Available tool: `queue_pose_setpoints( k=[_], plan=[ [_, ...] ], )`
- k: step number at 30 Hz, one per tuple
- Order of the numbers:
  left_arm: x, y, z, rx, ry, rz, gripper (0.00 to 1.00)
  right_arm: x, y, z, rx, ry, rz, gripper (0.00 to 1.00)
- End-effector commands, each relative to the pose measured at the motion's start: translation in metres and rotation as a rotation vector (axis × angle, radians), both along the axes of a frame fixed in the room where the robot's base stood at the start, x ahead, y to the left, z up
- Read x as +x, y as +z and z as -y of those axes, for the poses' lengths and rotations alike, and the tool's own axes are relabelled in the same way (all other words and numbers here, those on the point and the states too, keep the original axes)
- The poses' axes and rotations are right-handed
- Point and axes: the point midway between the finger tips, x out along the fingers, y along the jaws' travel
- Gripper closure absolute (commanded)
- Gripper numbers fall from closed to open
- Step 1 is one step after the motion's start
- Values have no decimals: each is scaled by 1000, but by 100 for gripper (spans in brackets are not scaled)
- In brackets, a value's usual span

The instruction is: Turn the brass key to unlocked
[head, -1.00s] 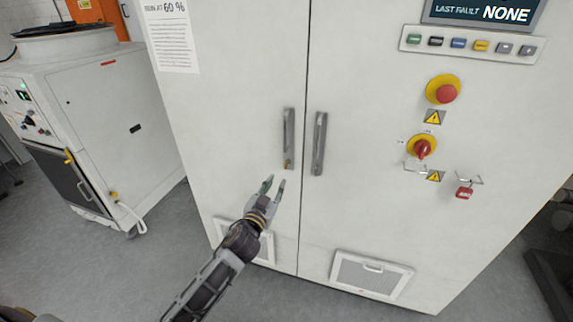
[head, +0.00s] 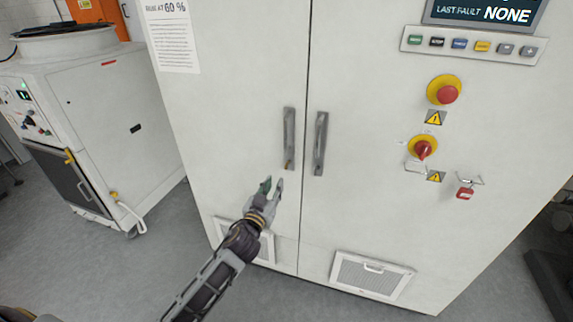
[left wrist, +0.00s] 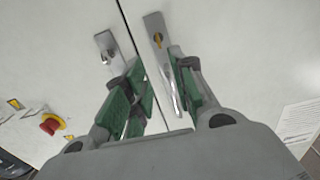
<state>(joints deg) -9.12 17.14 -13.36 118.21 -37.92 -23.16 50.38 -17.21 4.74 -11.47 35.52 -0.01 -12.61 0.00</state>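The brass key (head: 288,164) is a small yellowish piece at the lower end of the left door handle (head: 289,135) on the white cabinet. In the left wrist view, the brass key (left wrist: 158,40) stands in the handle's end plate, beyond my fingers. Its exact turn angle is too small to read. My left gripper (head: 272,183) is below and slightly left of the key, apart from it. Its two green-padded fingers are spread with nothing between them, as the left wrist view (left wrist: 157,82) also shows. My right gripper is not in view.
The right door handle (head: 320,144) stands close beside the left one. A red-and-yellow rotary switch (head: 422,149), emergency stop (head: 446,92) and red padlock (head: 465,193) are on the right door. A grey-white machine (head: 115,120) stands at left. Floor between is clear.

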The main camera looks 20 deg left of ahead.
Motion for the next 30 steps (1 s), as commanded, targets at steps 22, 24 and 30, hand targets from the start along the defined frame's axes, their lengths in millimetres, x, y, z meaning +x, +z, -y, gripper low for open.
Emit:
queue_pose_setpoints(
  k=[22,24,30],
  plan=[
    [47,1,2,2,-1,1,74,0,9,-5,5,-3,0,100],
    [52,1,2,2,0,1,74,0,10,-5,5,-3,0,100],
    [69,1,2,2,0,1,74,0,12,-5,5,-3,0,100]
  ],
)
